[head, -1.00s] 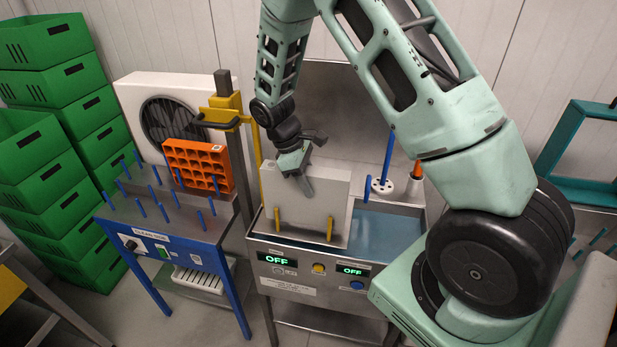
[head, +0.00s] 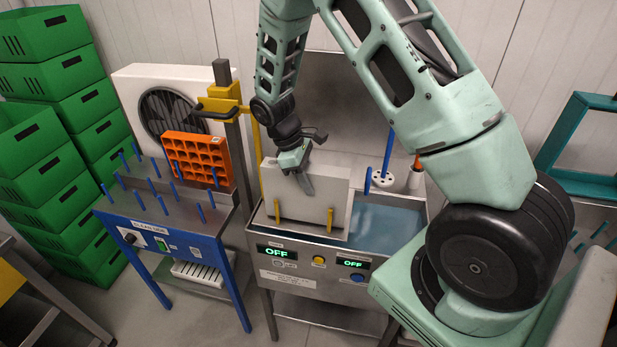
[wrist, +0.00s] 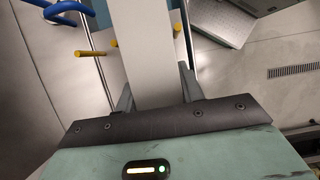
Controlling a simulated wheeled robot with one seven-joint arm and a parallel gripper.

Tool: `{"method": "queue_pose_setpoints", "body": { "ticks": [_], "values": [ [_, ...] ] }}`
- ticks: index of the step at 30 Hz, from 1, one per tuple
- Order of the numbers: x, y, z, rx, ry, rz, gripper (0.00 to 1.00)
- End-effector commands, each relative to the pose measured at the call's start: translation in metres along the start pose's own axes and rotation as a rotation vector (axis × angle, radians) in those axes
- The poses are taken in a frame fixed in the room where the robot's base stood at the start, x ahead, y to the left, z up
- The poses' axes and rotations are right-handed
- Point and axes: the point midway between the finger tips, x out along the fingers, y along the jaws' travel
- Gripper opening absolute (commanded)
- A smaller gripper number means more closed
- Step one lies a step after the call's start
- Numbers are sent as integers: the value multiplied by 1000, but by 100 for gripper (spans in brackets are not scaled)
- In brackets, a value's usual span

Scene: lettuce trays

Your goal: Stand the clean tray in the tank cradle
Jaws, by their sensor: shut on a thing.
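A pale grey tray (head: 305,206) stands on edge in the left part of the steel tank (head: 385,238). Two yellow cradle pegs (head: 330,219) rise in front of its face.
A blue bench (head: 165,232) with upright blue pegs stands left of the tank, with an orange tray (head: 197,160) at its back. A yellow clamp post (head: 228,105) is between them. A blue-handled brush (head: 388,155) stands behind the tank. Green crates (head: 55,130) are stacked far left.

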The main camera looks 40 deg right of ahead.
Motion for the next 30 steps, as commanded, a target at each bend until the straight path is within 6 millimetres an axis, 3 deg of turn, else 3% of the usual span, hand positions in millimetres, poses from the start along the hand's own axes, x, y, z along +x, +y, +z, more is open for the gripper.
{"method": "queue_pose_setpoints", "body": {
  "ticks": [8, 9, 11, 12, 17, 20, 30],
  "values": [
    [5, 0, -2, 0, 0, 0, 0],
    [5, 0, -2, 0, 1, 1, 43],
    [5, 0, -2, 0, 1, 1, 60],
    [5, 0, -2, 0, 1, 0, 63],
    [5, 0, -2, 0, 0, 0, 63],
    [5, 0, -2, 0, 0, 0, 85],
    [3, 0, -1, 0, 0, 0, 85]
  ]
}}
